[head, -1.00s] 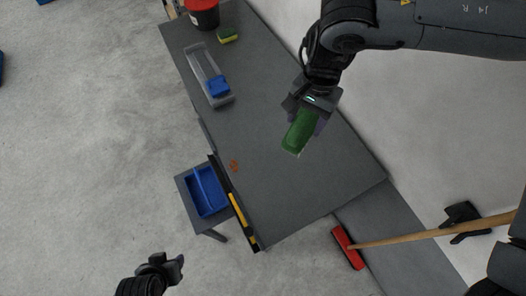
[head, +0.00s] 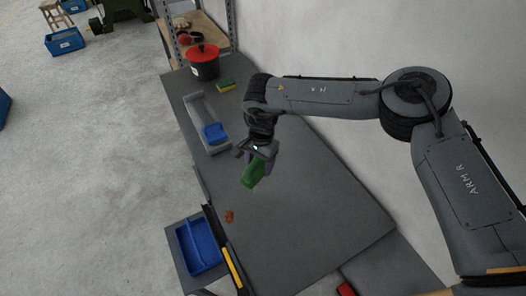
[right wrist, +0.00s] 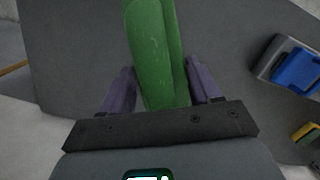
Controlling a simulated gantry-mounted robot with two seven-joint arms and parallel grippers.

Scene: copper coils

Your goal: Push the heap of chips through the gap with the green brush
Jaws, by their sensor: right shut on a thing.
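My right gripper (head: 262,153) is shut on the green brush (head: 252,176). In the right wrist view the brush (right wrist: 155,50) sits between the two fingers. The small heap of copper-coloured chips (head: 229,215) lies on the grey table (head: 310,215) near its left edge. The brush is apart from the heap, above it in the picture; its height over the table is hard to tell. The gap appears to be at the table's left edge beside the heap, by the end of a black and yellow edge strip (head: 232,268). My left gripper is out of view.
A blue bin (head: 185,246) stands on a lower stand beyond the left edge. The table's right side is clear.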

